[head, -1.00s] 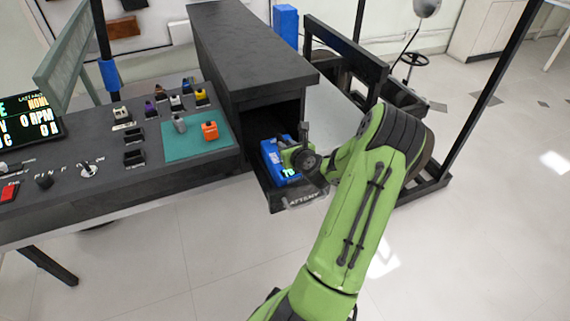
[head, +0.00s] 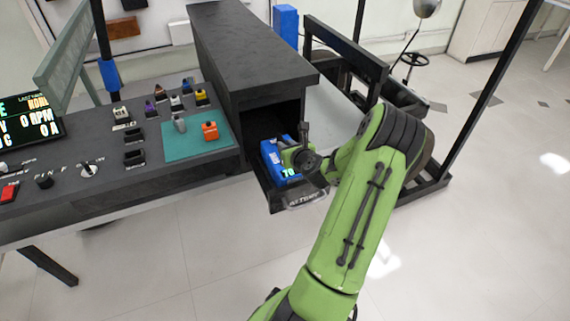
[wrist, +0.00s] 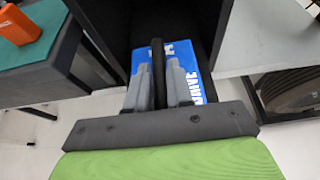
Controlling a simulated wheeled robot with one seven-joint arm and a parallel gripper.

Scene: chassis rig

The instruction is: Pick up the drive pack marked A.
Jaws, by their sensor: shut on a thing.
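The drive pack (head: 270,159) is a blue block with a small lit green readout. It lies on the pulled-out drawer tray (head: 277,201) at the mouth of the dark cabinet. In the wrist view the pack (wrist: 203,78) shows white lettering that reads "DRIVE" and part of another mark, which my fingers partly cover. My gripper (wrist: 160,70) is over the pack with its grey fingers closed on a black bar, the handle (wrist: 158,62), on its top. In the head view my gripper (head: 291,156) hides part of the pack. The pack appears still in the tray.
The dark cabinet (head: 250,50) rises behind and above the tray. To its left, a bench holds a teal mat (head: 180,148) with an orange block (head: 210,131) and several small parts. A black frame (head: 345,45) stands to the right. The floor in front is clear.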

